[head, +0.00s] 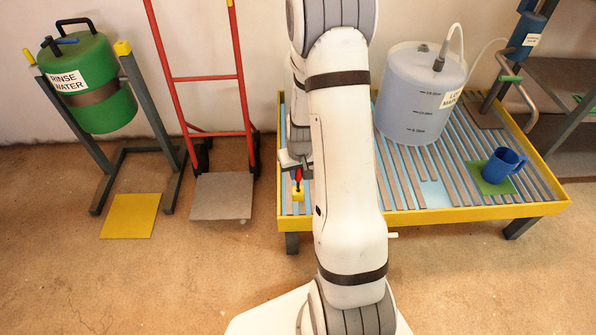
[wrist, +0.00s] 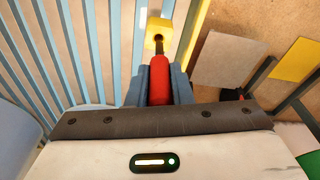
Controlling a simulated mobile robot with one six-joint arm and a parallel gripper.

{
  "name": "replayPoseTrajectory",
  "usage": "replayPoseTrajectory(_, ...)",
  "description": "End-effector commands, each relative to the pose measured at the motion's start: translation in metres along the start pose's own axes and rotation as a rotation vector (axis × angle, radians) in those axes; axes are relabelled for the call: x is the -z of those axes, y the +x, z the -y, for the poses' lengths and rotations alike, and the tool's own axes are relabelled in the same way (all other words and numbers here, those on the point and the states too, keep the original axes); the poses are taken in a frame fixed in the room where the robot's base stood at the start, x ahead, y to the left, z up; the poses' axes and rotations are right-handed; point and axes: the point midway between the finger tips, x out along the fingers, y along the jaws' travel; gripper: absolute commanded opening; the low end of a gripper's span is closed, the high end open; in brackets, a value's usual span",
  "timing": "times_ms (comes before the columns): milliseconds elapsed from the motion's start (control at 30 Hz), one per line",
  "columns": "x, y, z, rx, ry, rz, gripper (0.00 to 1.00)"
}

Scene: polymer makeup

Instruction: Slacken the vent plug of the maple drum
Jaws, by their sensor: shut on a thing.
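My gripper (wrist: 160,86) is shut on the red handle (wrist: 159,78) of a tool. The tool's yellow block-shaped head (wrist: 157,34) has a dark hole and points away from the gripper. In the head view the tool's yellow head (head: 298,194) hangs below my gripper (head: 297,170), over the left end of the slatted platform. I cannot clearly make out the vent plug.
The yellow-edged slatted platform (head: 480,212) also holds a blue mug (head: 504,165) on a green mat. A red hand truck (head: 209,78) stands left of it. Further left is a green drum (head: 100,105) labelled "RINSE WATER". A grey bench (head: 565,80) stands at right.

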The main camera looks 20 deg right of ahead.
Motion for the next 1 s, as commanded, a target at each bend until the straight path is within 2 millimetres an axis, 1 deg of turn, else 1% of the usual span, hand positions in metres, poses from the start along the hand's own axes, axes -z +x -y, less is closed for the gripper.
replayPoseTrajectory(467,0.0,0.001,-0.001,0.0,0.0,0.0,0.0)
replayPoseTrajectory(1000,-0.002,0.014,-0.001,0.0,0.001,0.0,0.0)
